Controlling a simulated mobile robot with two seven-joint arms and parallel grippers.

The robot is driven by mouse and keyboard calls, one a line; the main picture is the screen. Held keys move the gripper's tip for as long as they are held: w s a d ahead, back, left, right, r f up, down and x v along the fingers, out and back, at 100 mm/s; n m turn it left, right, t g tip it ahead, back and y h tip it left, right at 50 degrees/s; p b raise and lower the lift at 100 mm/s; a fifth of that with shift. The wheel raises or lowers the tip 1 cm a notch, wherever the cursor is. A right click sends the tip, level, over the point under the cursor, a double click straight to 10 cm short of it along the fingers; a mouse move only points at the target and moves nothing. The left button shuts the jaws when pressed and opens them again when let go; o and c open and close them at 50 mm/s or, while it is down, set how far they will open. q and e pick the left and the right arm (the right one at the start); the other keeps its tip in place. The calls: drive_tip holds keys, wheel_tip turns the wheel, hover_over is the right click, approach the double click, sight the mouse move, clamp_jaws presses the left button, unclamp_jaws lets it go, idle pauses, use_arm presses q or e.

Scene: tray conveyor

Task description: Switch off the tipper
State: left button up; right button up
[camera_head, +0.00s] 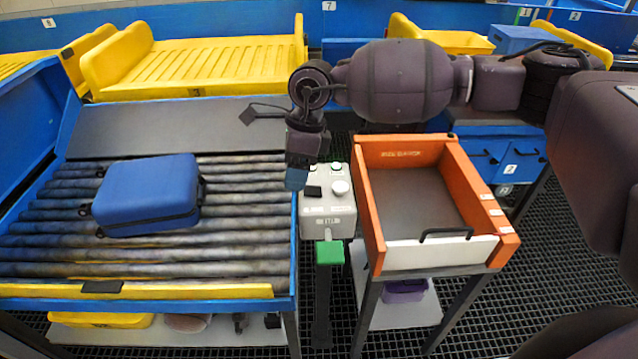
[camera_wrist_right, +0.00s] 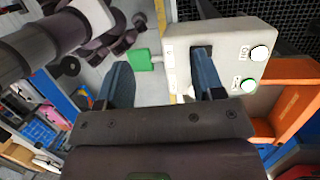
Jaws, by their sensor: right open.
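A light grey control box (camera_head: 327,208) stands on a post between the roller bed and the orange tray. My right gripper (camera_head: 296,180) is open at the box's left edge. In the wrist view its fingers (camera_wrist_right: 161,75) are apart, one overlapping the box by the switch; contact cannot be told. My left gripper is not in view.
A blue case (camera_head: 148,195) lies on the roller bed (camera_head: 240,240). An orange tray (camera_head: 367,205) with a white front and black handle stands close to the box's right. Yellow slatted trays (camera_head: 200,65) are behind. Grated floor is free at the right.

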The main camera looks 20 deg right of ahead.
sight(319, 191)
drive_tip(key=w+d+r+h, duration=0.2)
drive_tip(key=w+d+h, duration=0.1)
drive_tip(key=d, duration=0.3)
drive_tip(key=shift+t, duration=0.4)
drive_tip(key=f, duration=0.3)
drive_tip(key=f+p, duration=0.1)
drive_tip(key=f, duration=0.6)
drive_tip(key=shift+s+a, duration=0.1)
drive_tip(key=shift+a, duration=0.15)
drive_tip(key=c, duration=0.9)
drive_tip(key=shift+a+h+b, duration=0.3)
drive_tip(key=shift+h+b, duration=0.2)
drive_tip(key=shift+h, duration=0.3)
drive_tip(key=shift+c, duration=0.2)
drive_tip(key=shift+a+r+g+h+b, duration=0.1)
drive_tip(key=shift+g+h+b, duration=0.35)
drive_tip(key=shift+h, duration=0.45)
